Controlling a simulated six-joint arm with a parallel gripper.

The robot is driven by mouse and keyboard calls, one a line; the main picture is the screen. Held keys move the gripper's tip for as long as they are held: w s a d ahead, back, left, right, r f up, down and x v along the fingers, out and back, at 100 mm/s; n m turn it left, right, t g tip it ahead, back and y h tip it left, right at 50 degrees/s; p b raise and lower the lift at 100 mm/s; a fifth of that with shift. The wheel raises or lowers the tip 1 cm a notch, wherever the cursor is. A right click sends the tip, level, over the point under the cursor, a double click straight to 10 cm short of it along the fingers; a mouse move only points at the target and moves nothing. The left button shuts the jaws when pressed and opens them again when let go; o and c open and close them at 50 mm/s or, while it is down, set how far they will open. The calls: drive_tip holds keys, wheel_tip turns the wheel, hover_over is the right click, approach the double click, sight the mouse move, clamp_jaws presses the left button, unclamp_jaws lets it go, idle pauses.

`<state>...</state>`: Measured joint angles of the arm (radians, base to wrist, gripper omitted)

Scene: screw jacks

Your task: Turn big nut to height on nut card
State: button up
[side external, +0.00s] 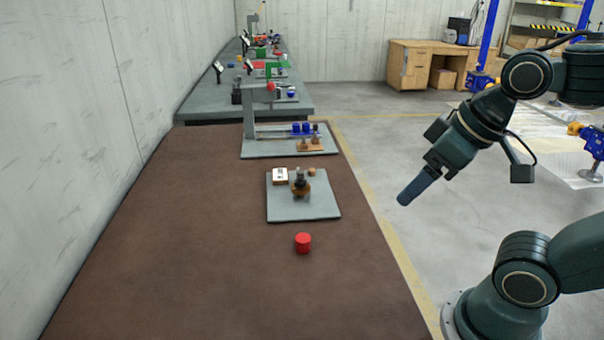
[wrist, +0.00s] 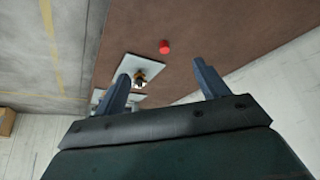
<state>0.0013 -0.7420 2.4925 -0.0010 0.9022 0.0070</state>
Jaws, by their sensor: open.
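The screw jack with its big brass-coloured nut (side external: 300,190) stands upright on a grey plate (side external: 284,213) on the brown table. A dark screw (side external: 300,174) rises from the nut. A small white-faced card (side external: 280,174) on a wooden block stands at the back left of the plate; its writing is too small to read. My gripper (side external: 402,201) is in the air to the right of the table edge, apart from the jack. In the wrist view its fingers (wrist: 160,82) are spread and empty, and the nut (wrist: 139,82) shows small near the left finger, which partly hides the plate.
A red cylinder (side external: 303,243) stands on the table in front of the plate. A small wooden piece (side external: 312,171) sits at the plate's back right. Behind is another grey plate (side external: 262,152) with an upright post and blue parts (side external: 302,128).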

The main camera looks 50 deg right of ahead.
drive_tip(key=w+d+r+m+g, duration=0.15)
drive_tip(key=w+r+m, duration=0.25)
drive_tip(key=w, duration=0.5)
drive_tip(key=m+g, duration=0.4)
drive_tip(key=m, duration=0.8)
hover_over(301, 171)
wheel_tip(301, 171, down, 13)
drive_tip(key=shift+r, duration=0.1)
drive_tip(key=shift+a+f, duration=0.1)
drive_tip(key=shift+f, duration=6.75)
drive_tip(key=shift+c, duration=0.2)
drive_tip(key=c, duration=0.9)
